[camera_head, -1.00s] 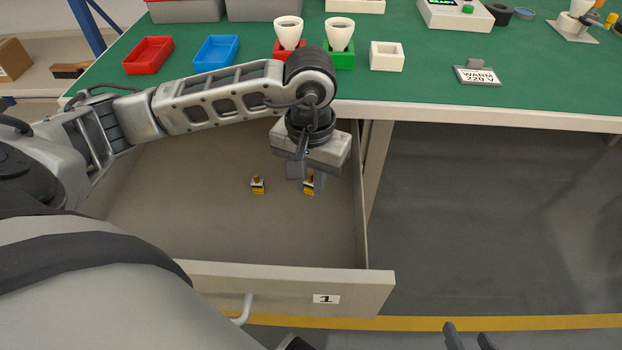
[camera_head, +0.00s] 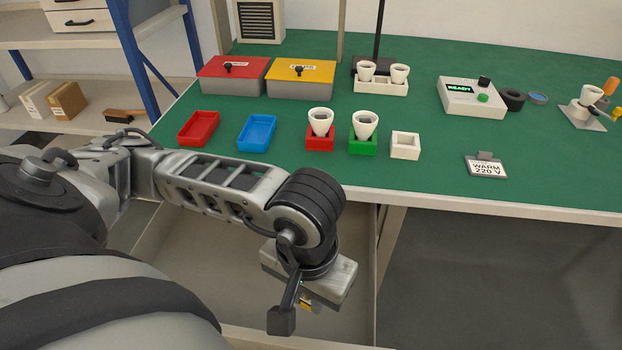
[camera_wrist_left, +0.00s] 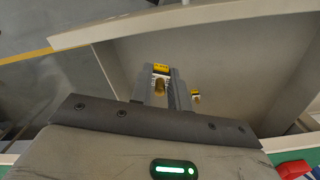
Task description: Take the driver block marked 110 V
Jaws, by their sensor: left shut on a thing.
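My left gripper (camera_head: 296,308) is shut on a small driver block with a yellow top (camera_head: 306,302), above the open drawer (camera_head: 215,265). In the left wrist view the held block (camera_wrist_left: 161,72) sits between the fingers (camera_wrist_left: 162,88), its yellow label facing the camera. The marking is too small to read. My right gripper is not in view.
On the green bench are a red tray (camera_head: 198,128), a blue tray (camera_head: 257,132), white cups on red (camera_head: 320,138) and green (camera_head: 363,146) blocks, an empty white holder (camera_head: 405,146) and a "WARM 220 V" sign (camera_head: 486,167). The bench's front edge lies beyond my gripper.

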